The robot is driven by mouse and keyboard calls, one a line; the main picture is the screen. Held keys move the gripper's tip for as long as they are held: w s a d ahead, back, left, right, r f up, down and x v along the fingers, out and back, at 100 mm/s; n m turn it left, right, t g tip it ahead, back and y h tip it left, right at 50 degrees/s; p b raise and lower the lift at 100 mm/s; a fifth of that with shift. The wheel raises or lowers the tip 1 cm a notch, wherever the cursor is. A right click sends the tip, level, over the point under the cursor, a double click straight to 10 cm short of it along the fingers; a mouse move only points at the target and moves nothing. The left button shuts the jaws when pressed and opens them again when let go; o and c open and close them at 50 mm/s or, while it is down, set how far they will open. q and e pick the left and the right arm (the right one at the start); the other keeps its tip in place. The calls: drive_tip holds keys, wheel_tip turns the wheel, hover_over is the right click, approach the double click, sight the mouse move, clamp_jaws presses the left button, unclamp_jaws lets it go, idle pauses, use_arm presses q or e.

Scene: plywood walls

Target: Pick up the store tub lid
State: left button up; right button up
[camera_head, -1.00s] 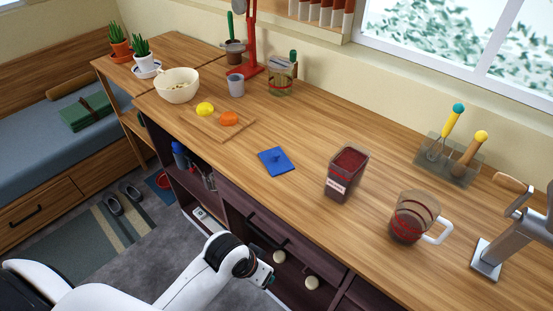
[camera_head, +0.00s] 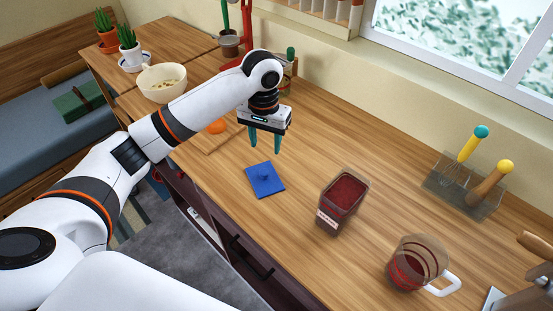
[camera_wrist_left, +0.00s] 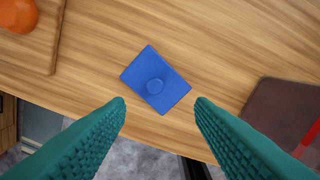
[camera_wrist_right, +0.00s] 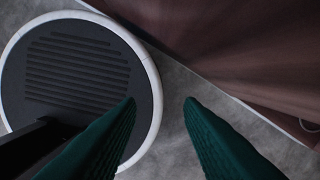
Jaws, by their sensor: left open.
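The store tub lid (camera_head: 264,180) is a blue square with a small round knob. It lies flat on the wooden worktop, and it also shows in the left wrist view (camera_wrist_left: 156,80), ahead of the fingertips. My left gripper (camera_head: 265,145) is open and empty, its teal fingers pointing down above the worktop just behind the lid. The open-topped tub (camera_head: 341,202) with dark red contents stands to the right of the lid. My right gripper (camera_wrist_right: 160,100) shows only in its own wrist view, its fingers apart with nothing between them, low over the grey floor.
A glass measuring jug (camera_head: 409,268) stands at the right front. A utensil holder (camera_head: 470,192) stands near the back wall. An orange item (camera_head: 216,126) lies left of the lid, partly behind my left arm. The worktop between lid and tub is clear.

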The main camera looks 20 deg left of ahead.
use_arm(q)
drive_tip(key=w, duration=0.1)
drive_tip(key=p, duration=0.2)
hover_over(264, 171)
drive_tip(key=f, duration=0.5)
drive_tip(key=shift+s+d, duration=0.2)
drive_tip(key=shift+s, duration=0.2)
drive_tip(key=shift+w+a+f+p, duration=0.1)
drive_tip(key=shift+w+f+p, duration=0.1)
drive_tip(key=shift+f, duration=0.45)
drive_tip(key=shift+w+f+p, duration=0.15)
drive_tip(key=shift+f+p, duration=0.05)
drive_tip(key=shift+f, duration=0.4)
wheel_tip(264, 171, down, 2)
drive_tip(key=shift+s+f, duration=0.1)
drive_tip(key=shift+f, duration=0.05)
drive_tip(key=shift+f+p, duration=0.3)
drive_tip(key=shift+f, duration=0.2)
drive_tip(key=c, duration=0.9)
drive_tip(key=shift+c, duration=0.7)
use_arm(e)
drive_tip(key=r, duration=0.1)
drive_tip(key=s+r, duration=0.1)
drive_tip(key=r, duration=0.1)
drive_tip(key=shift+s+r, duration=0.2)
drive_tip(key=shift+s, duration=0.2)
